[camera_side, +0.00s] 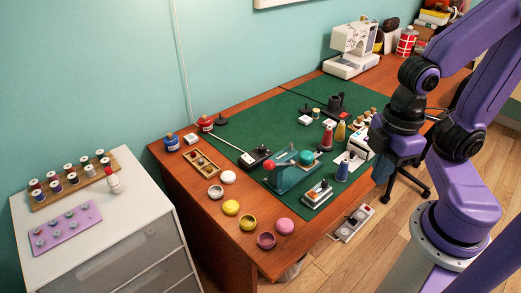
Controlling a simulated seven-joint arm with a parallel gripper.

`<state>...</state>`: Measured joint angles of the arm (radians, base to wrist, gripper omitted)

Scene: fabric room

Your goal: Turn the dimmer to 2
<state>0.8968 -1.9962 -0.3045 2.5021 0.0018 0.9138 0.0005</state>
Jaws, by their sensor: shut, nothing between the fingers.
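The dimmer is hard to single out at this size. No scale or number is readable on either. My gripper (381,172) hangs at the right, beside the white boxy device (358,142), well apart from both candidates. Its fingers are small and dark here; it is shut and empty.
A teal stand with a red knob (290,172) stands between the two candidates. Spools (342,171), round lids (231,207) and a wooden tray (201,163) are around. A sewing machine (352,48) stands at the back. The mat's middle is fairly clear.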

